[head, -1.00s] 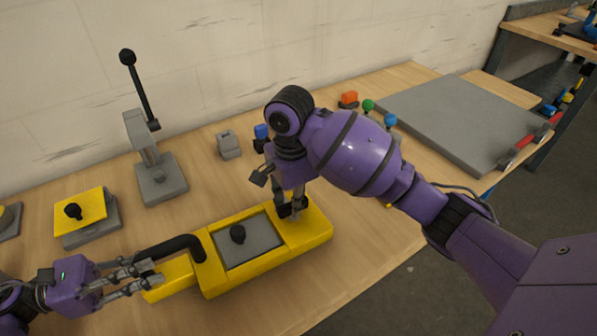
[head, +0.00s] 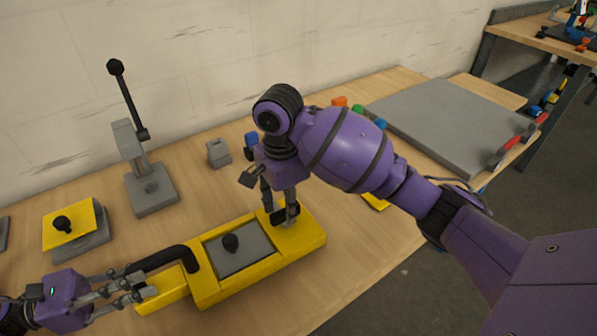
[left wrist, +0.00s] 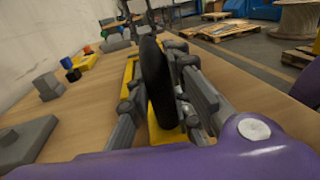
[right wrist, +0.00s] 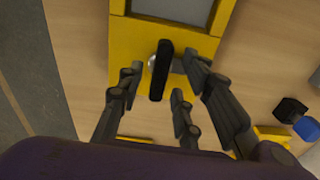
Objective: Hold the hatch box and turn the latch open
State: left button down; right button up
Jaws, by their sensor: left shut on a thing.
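My left gripper (head: 140,285) is shut on this handle, which fills the gap between the fingers (left wrist: 160,90) in the left wrist view. The black latch bar (right wrist: 160,70) is on the box's right end. My right gripper (right wrist: 158,82) is open, with fingers on both sides of the latch. Contact cannot be told. In the head view the fingers (head: 280,210) partly hide the latch.
A grey lever stand (head: 150,190), a small grey block (head: 218,152) and a yellow-topped fixture (head: 73,225) stand behind and left of the box. A large grey board (head: 450,115) lies at the right. A blue knob (head: 251,139) is close behind my right gripper.

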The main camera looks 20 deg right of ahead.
aim_at(284, 209)
pick_arm(q)
jog(key=shift+r, duration=0.15)
pick_arm(e)
notch_tip(284, 209, up, 11)
jog(key=shift+f, duration=0.15)
jog(key=shift+w, duration=0.1)
pick_arm(q)
jog(key=c, duration=1.5)
grip_release()
